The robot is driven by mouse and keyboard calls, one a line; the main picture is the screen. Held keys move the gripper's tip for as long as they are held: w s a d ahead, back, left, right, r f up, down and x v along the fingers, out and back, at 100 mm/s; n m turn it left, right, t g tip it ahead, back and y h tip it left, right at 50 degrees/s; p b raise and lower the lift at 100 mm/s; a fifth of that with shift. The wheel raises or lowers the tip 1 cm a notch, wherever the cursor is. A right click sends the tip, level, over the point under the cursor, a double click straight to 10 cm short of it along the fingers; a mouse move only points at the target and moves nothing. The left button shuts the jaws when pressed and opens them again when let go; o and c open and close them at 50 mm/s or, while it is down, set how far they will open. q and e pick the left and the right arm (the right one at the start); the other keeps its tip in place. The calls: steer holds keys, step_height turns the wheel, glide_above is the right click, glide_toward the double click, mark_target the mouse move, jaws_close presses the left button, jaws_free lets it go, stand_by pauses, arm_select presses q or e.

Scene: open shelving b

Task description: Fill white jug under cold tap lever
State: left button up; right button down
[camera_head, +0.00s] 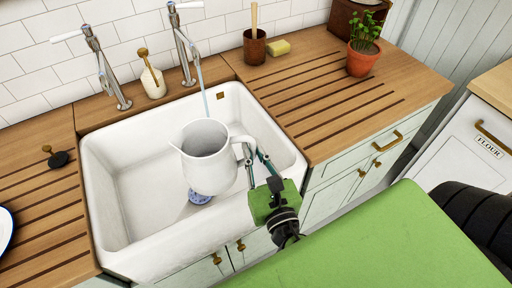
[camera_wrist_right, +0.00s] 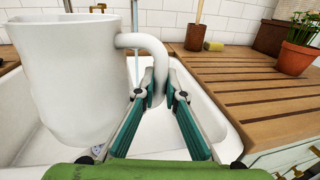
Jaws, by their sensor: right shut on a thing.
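The white jug (camera_head: 208,158) is upright above the white sink (camera_head: 117,208). My right gripper (camera_head: 255,160) is shut on the jug's handle; in the right wrist view the fingers (camera_wrist_right: 155,95) close around the handle's lower part, beside the jug's body (camera_wrist_right: 70,75). Two taps with white levers stand behind the sink, a left tap (camera_head: 107,75) and a right tap (camera_head: 184,50). A thin stream of water (camera_head: 204,93) falls from the right tap toward the jug's mouth. Which lever is cold cannot be told. The jug's inside is mostly hidden. My left gripper is not in view.
A soap bottle (camera_head: 153,80) stands between the taps. A dark plug (camera_head: 58,158) lies on the left counter. A brush pot (camera_head: 255,48), a sponge (camera_head: 279,48) and a potted plant (camera_head: 363,55) stand on the right counter. The grooved drainboard (camera_head: 330,97) is clear.

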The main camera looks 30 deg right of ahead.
steer(key=w, duration=0.1)
steer(key=p, duration=0.1)
steer(key=w+d, duration=0.1)
steer(key=shift+w+r, duration=0.25)
steer(key=shift+w, duration=0.05)
arm_select(q)
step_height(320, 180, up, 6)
steer(key=p, duration=0.4)
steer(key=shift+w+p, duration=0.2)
steer(key=shift+p, duration=0.15)
arm_select(e)
steer(key=w+d, duration=0.3)
steer(key=w, duration=0.7)
steer(key=w+d, duration=0.3)
steer(key=w, duration=0.7)
stand_by(4.4)
